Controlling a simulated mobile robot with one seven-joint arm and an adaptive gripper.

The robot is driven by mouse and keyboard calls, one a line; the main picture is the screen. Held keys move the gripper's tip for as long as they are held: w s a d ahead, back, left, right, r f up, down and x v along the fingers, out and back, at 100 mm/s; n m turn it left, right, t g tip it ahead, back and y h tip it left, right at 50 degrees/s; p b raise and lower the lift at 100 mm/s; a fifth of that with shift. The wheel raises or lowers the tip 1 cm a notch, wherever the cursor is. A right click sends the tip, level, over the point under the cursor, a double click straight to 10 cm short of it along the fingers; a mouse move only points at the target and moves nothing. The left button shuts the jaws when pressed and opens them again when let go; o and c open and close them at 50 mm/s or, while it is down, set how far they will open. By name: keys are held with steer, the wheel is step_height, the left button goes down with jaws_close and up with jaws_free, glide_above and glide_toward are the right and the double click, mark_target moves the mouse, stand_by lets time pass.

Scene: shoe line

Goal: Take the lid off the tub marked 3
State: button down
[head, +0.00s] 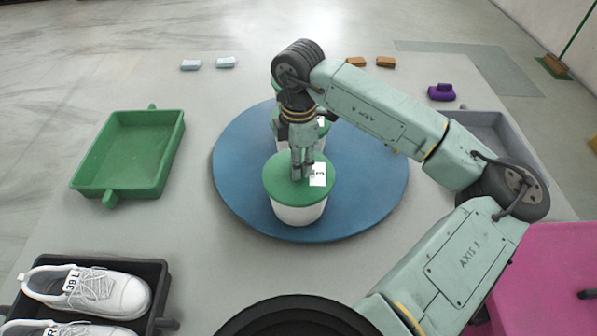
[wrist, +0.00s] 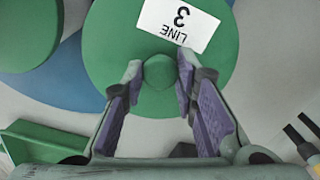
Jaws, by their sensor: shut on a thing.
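The tub marked 3 (head: 297,214) is white with a green lid (head: 275,182) and stands at the front of the blue round board. In the wrist view the lid (wrist: 115,60) carries a white label (wrist: 178,24) reading LINE 3 and a round green knob (wrist: 159,72). My gripper (head: 302,172) points down over the lid, and its purple-padded fingers (wrist: 157,85) are shut on the knob. The lid sits on the tub, with no gap that I can see.
Other green-lidded tubs (head: 276,120) stand behind, partly hidden by my arm, on the blue board (head: 235,185). A green tray (head: 127,155) is at left, a dark crate with white shoes (head: 90,290) at front left. A grey tray (head: 490,130) is at right. Grey table is free between board and green tray.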

steer(key=shift+r, duration=0.1)
steer(key=shift+r+b, duration=0.4)
steer(key=shift+r, duration=0.1)
step_height(320, 180, up, 2)
steer(key=shift+b, duration=0.5)
steer(key=s+a+r+b, duration=0.1)
steer(key=s+b, duration=0.3)
steer(key=s, duration=1.2)
steer(key=shift+a+r, duration=0.4)
